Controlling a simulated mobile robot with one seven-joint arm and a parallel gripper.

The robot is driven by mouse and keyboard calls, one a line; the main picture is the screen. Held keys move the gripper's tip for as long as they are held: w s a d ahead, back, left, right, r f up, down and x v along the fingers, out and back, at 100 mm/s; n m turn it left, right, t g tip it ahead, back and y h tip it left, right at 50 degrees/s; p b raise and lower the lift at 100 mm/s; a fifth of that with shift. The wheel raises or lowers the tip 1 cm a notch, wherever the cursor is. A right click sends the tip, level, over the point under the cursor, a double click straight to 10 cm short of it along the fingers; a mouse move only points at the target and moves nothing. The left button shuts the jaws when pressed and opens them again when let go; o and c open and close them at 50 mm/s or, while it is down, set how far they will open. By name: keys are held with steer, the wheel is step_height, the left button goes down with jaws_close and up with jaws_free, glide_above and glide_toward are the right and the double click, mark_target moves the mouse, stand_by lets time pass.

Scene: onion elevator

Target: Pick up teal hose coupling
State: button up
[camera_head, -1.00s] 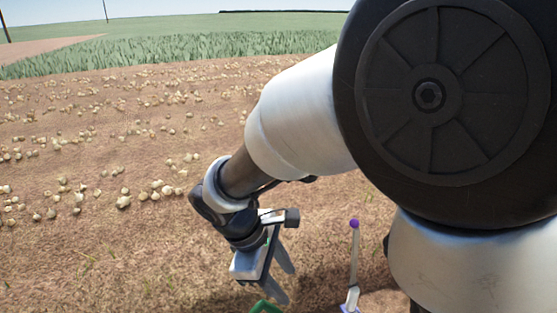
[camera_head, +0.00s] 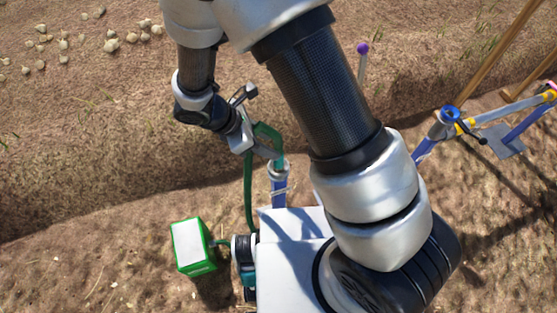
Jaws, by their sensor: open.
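A teal piece (camera_head: 280,163), which looks like the hose coupling, sits at the top of a blue upright pipe (camera_head: 279,190) with a pale collar. A green hose (camera_head: 249,190) runs up close to it and bends over in a green loop (camera_head: 267,131). My gripper (camera_head: 268,152) is open, just left of the teal piece, with its fingers pointing toward it. The fingers overlap the hose in the picture, and I cannot tell whether they touch it or the teal piece.
A green-framed box with a white top (camera_head: 187,243) stands on the soil at lower left. A purple-topped rod (camera_head: 362,62) is behind my arm. A blue and yellow frame (camera_head: 500,130) is at right. Onions (camera_head: 112,44) lie at upper left. Bare soil at left is clear.

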steer(key=x, duration=0.1)
steer(key=b+x, duration=0.1)
steer(key=x, duration=0.3)
steer(key=shift+s+f, duration=0.2)
steer(key=shift+s, duration=0.05)
steer(key=shift+w+d+f, duration=0.1)
steer(key=shift+d+f, duration=0.15)
steer(key=shift+f, duration=0.1)
steer(key=shift+c, duration=0.4)
jaws_close()
